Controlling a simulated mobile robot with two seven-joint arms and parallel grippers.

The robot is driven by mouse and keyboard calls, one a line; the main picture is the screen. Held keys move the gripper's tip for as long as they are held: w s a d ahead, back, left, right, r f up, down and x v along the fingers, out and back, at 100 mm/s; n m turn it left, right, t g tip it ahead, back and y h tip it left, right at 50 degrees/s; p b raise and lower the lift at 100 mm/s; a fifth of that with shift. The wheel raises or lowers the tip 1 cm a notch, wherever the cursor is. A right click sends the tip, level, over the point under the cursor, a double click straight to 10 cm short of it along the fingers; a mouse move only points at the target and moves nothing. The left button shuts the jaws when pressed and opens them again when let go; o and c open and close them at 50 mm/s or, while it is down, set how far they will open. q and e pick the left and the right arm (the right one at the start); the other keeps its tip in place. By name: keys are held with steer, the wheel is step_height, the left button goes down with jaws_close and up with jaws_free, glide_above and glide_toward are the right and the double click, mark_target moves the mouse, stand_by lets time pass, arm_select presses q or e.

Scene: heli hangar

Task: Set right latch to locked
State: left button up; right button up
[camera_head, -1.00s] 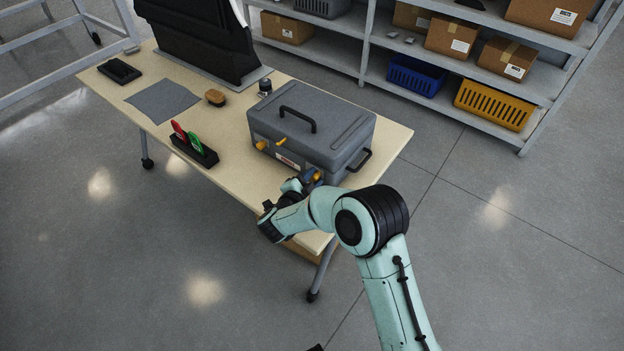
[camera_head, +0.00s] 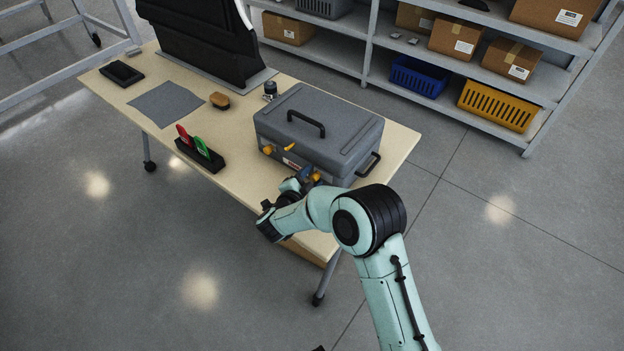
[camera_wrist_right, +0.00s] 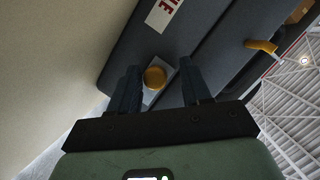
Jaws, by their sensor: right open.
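A grey case (camera_head: 345,128) with a black top handle stands on the table (camera_head: 232,172). Its front has an orange left latch (camera_head: 267,150), a yellow lever (camera_head: 289,147) and an orange right latch (camera_head: 316,177). My right gripper (camera_head: 304,178) is at the case's front right. In the right wrist view, its open fingers (camera_wrist_right: 160,66) stand either side of a round yellow knob (camera_wrist_right: 154,78) on a grey plate, apparently the right latch. Contact cannot be told. Another yellow lever (camera_wrist_right: 261,46) shows to the right there. My left gripper is not in view.
A black holder (camera_head: 200,154) with red and green tags, a brush (camera_head: 220,100) and a grey mat (camera_head: 166,103) lie left of the case. A small dark cylinder (camera_head: 270,91) stands behind it. Shelves with a blue bin (camera_head: 418,78) and a yellow bin (camera_head: 497,105) stand behind.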

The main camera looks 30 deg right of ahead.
steer(key=shift+s, duration=0.1)
steer(key=v, duration=1.3)
steer(key=shift+a+p, duration=0.15)
steer(key=shift+p, duration=0.25)
